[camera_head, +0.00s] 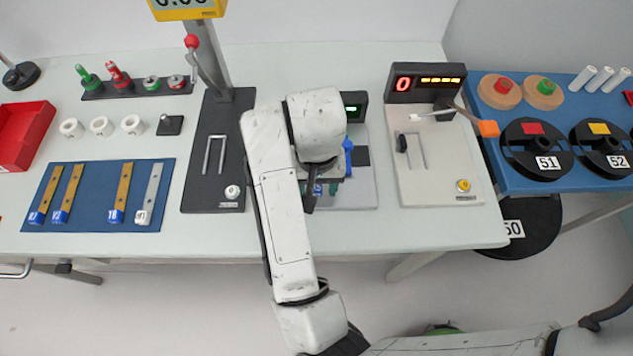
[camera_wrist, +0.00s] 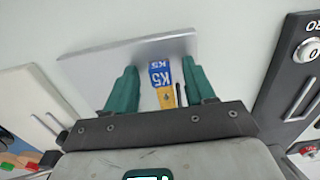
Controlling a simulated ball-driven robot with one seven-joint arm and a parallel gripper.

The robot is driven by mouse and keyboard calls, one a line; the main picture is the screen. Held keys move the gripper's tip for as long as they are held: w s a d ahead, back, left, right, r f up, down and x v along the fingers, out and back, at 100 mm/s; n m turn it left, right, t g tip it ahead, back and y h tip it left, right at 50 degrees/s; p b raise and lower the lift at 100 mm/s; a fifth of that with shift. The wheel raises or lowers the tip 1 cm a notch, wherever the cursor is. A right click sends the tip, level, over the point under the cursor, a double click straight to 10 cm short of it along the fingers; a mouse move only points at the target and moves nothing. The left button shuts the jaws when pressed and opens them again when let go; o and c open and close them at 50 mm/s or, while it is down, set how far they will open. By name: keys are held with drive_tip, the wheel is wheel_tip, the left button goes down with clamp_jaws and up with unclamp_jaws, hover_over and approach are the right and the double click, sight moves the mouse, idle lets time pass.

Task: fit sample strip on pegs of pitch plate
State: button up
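The pitch plate, a light grey plate (camera_head: 360,198), lies on the bench under my arm; it fills the upper middle of the wrist view (camera_wrist: 105,68). A gold sample strip with a blue K5 end label (camera_wrist: 160,76) shows over the plate in the wrist view. My gripper (camera_wrist: 162,88) has green fingers standing apart, one either side of the strip, with a gap visible on both sides. In the head view my gripper is mostly hidden behind my arm. The strip's far end and the plate's pegs are hidden, so I cannot tell whether the strip is seated.
A blue mat (camera_head: 100,170) at left holds several labelled strips. A black stand (camera_head: 213,190) with a column is left of the plate. A white counter station (camera_head: 440,185) is on its right. The blue side table (camera_head: 600,180) bears black reels. Bench front is clear.

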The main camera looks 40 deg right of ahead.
drive_tip(key=shift+r, duration=0.1)
wheel_tip(320, 180, up, 11)
drive_tip(key=p, duration=0.3)
drive_tip(key=shift+f, duration=0.2)
idle(0.7)
